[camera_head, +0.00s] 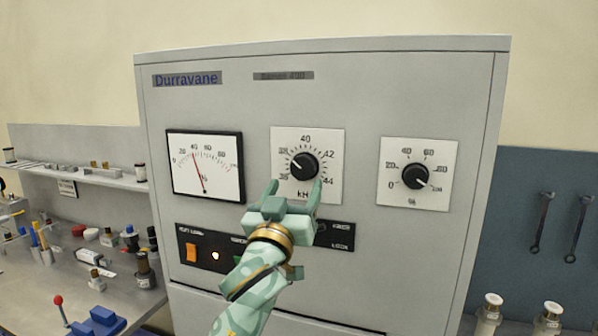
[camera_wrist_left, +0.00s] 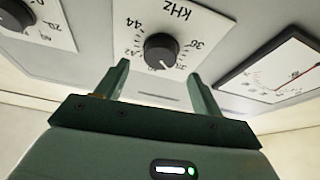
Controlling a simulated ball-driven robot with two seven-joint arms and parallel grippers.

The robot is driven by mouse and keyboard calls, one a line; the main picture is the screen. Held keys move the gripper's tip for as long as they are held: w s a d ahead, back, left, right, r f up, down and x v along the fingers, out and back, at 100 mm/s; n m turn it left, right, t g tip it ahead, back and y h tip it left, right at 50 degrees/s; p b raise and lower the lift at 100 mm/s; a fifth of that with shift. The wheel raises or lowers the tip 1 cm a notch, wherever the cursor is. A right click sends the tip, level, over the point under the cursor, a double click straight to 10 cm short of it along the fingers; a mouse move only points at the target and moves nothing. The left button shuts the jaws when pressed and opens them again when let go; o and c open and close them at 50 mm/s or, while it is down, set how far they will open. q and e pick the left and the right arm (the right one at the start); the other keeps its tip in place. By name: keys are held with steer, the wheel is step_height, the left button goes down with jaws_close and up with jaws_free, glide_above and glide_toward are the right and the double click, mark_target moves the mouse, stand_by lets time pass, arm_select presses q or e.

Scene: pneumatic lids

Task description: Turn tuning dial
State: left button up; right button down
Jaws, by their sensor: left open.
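The black tuning dial (camera_head: 303,166) sits on a white kHz plate in the middle of the grey cabinet's front. Its white pointer mark faces up and left on the scale. The dial also shows in the wrist view (camera_wrist_left: 161,49), upside down. My left gripper (camera_head: 294,188) is open and empty, just below the dial in the head view. Its fingers point toward the panel, spread wider than the knob. In the wrist view the two fingertips (camera_wrist_left: 158,70) stand either side of the dial, apart from it. My right gripper is not in view.
A needle meter (camera_head: 204,166) is left of the dial and a percent dial (camera_head: 415,176) is right. A switch strip (camera_head: 205,249) with an orange rocker runs below, partly hidden by my gripper. A cluttered bench (camera_head: 70,275) stands at left; tools hang at right.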

mark_target(302, 170)
arm_select(q)
steer(key=x, duration=0.5)
steer(key=c, duration=1)
steer(key=shift+p, duration=0.3)
